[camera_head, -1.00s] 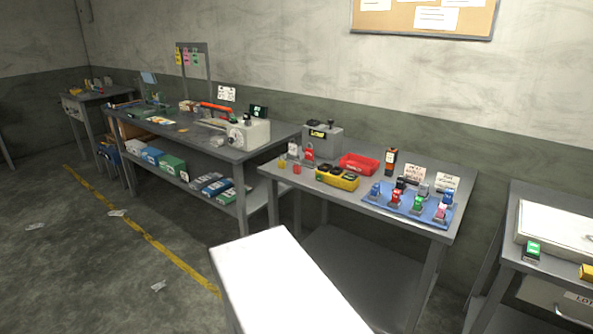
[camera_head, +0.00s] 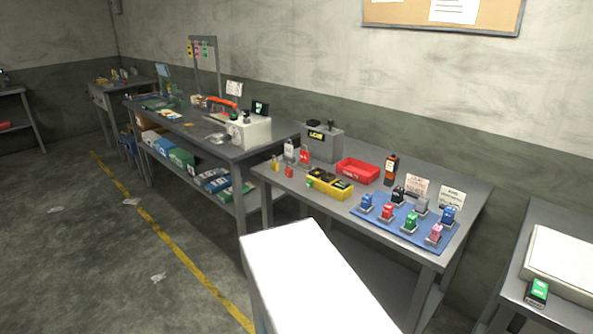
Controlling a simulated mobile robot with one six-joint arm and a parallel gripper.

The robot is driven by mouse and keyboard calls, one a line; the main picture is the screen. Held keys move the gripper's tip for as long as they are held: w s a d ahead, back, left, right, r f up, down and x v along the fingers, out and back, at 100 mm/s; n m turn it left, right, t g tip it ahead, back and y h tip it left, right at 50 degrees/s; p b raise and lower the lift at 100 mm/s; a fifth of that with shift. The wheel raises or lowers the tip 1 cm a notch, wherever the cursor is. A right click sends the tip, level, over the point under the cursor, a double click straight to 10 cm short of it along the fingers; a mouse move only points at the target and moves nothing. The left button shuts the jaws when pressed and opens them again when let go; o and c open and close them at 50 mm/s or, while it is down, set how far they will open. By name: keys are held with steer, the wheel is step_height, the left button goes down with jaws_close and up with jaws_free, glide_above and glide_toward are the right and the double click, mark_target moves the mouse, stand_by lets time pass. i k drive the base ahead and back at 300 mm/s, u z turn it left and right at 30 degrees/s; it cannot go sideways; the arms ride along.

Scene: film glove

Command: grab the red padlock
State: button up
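Several small padlock-like items in mixed colours stand on a blue mat (camera_head: 372,217) at the front right of the middle grey table. One of them is a red padlock (camera_head: 387,212) near the mat's front left, between a blue one (camera_head: 366,203) and a green one (camera_head: 410,223). Another red lock-shaped item (camera_head: 304,155) stands at the table's back left, beside a grey one (camera_head: 290,150). A smaller red item (camera_head: 289,172) lies in front of them. The items are too small to make out in detail. My gripper is not in view.
The table (camera_head: 330,211) also holds a red tray (camera_head: 357,171), a yellow bin (camera_head: 329,185) and a grey machine (camera_head: 322,143). A long workbench (camera_head: 190,133) stands to the left. Another table (camera_head: 513,290) stands at right. Paper scraps lie on the floor.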

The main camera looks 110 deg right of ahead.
mark_target(288, 172)
steer(key=u, duration=0.1)
steer(key=k, duration=0.9)
steer(key=z, duration=1.75)
steer(key=i, duration=1)
steer(key=u, duration=0.15)
steer(key=k, duration=0.15)
steer(key=z, duration=0.3)
